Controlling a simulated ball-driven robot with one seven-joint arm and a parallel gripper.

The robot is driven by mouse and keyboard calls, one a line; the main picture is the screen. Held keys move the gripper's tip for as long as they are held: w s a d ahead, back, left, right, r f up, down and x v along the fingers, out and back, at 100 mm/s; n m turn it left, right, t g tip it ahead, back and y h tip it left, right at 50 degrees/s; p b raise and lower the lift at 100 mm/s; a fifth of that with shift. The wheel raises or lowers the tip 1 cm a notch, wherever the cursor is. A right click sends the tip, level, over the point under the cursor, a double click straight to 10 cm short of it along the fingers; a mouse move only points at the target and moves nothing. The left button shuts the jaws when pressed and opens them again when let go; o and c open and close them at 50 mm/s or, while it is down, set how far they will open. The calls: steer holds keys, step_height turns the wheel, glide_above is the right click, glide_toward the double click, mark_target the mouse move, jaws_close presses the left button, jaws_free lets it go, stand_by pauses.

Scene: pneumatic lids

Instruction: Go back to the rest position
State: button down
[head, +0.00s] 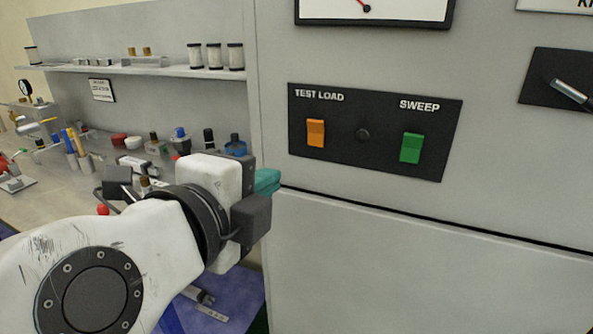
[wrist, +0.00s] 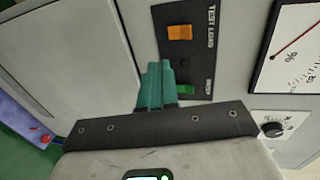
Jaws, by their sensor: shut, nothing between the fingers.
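My gripper (head: 268,181) shows in the head view as teal fingers at the end of my white arm, left of the grey cabinet's switch panel. In the wrist view my gripper (wrist: 155,68) has its teal fingers together, with nothing between them. The fingers overlap the lower left part of the black switch panel (wrist: 203,62) in that view. In the head view the fingertips are partly hidden behind my wrist.
The black panel (head: 375,168) carries an orange TEST LOAD switch (head: 315,133) and a green SWEEP switch (head: 411,148). A gauge (head: 390,10) is above. A cluttered bench (head: 45,205) and a shelf (head: 130,69) with white canisters stand left.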

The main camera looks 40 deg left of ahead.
steer(key=w+d+f+n+g+h, duration=0.3)
steer(key=w+d+f+n, duration=0.1)
steer(key=d+f, duration=1.15)
steer(key=w+d+f+n+g+h, duration=0.2)
steer(key=w+d+f+n+g, duration=0.2)
steer(key=d+f, duration=1.2)
steer(key=s+d+f+n+g, duration=0.3)
steer(key=s+d+f, duration=0.55)
steer(key=d, duration=0.45)
steer(key=s+d+f+n+g, duration=0.2)
steer(key=s+d+f, duration=0.1)
steer(key=s, duration=0.5)
steer(key=s+d+f+n+g+y, duration=0.1)
steer(key=s+d+f+n+g, duration=0.1)
steer(key=s, duration=0.7)
step_height(320, 180, down, 2)
steer(key=shift+d+f, duration=0.2)
steer(key=shift+d, duration=0.7)
